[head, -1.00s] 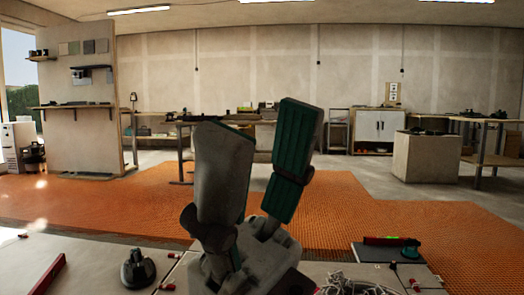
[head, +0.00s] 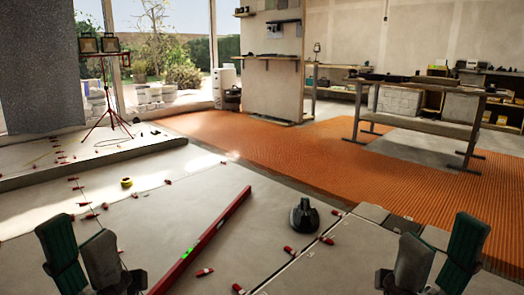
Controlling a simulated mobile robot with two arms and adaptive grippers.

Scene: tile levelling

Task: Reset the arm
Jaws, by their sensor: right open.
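My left gripper (head: 76,232) is at the lower left of the head view, with its green-backed grey fingers pointing up. Its two fingertips are apart, with nothing visible between them. My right gripper (head: 445,232) is at the lower right, also pointing up. Its fingers are spread and empty. Both grippers show over the near part of the tiled surface, and the rest of both arms is mostly cut off by the bottom edge.
A long red level (head: 215,230) lies diagonally across the pale tiles (head: 150,212) between the grippers. A dark suction-cup tool (head: 304,216) stands right of it. Several red clips (head: 326,240) line the joints. A yellow tape roll (head: 126,183) lies farther back. Orange matting (head: 290,160) lies beyond.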

